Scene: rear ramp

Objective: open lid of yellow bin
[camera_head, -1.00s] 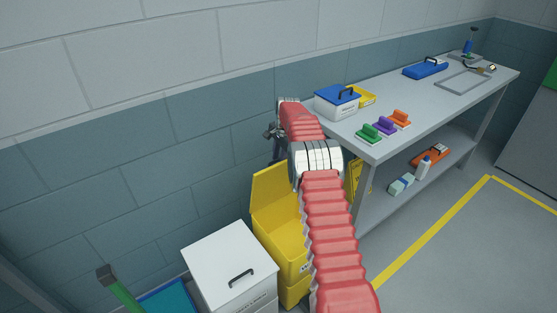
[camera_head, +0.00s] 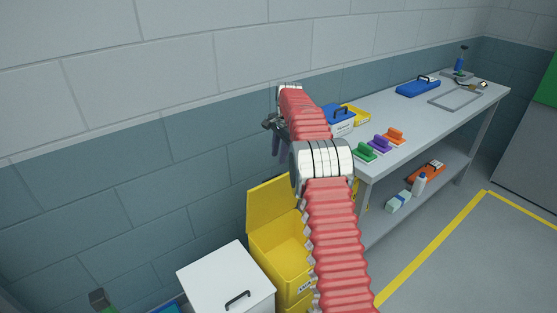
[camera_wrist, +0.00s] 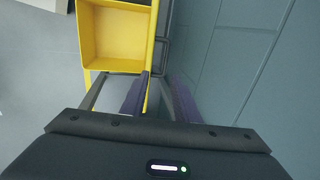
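The yellow bin (camera_head: 280,246) stands against the wall, partly hidden behind my arm. Its yellow lid (camera_head: 268,206) is raised and stands up on the wall side, so the empty-looking inside shows. In the wrist view, I look down into the bin (camera_wrist: 118,40), and the lid (camera_wrist: 151,42) shows as a thin upright strip near the wall. My gripper (camera_head: 278,150) is above the lid, close to the wall. In the wrist view, my gripper (camera_wrist: 156,80) has its two fingers apart, with nothing seen held between them. Whether a finger touches the lid cannot be told.
A white bin (camera_head: 225,278) with a closed, black-handled lid stands left of the yellow one. A grey workbench (camera_head: 418,118) with a blue-lidded box (camera_head: 340,120) and several coloured blocks is at right. The floor (camera_head: 470,260) at right is clear.

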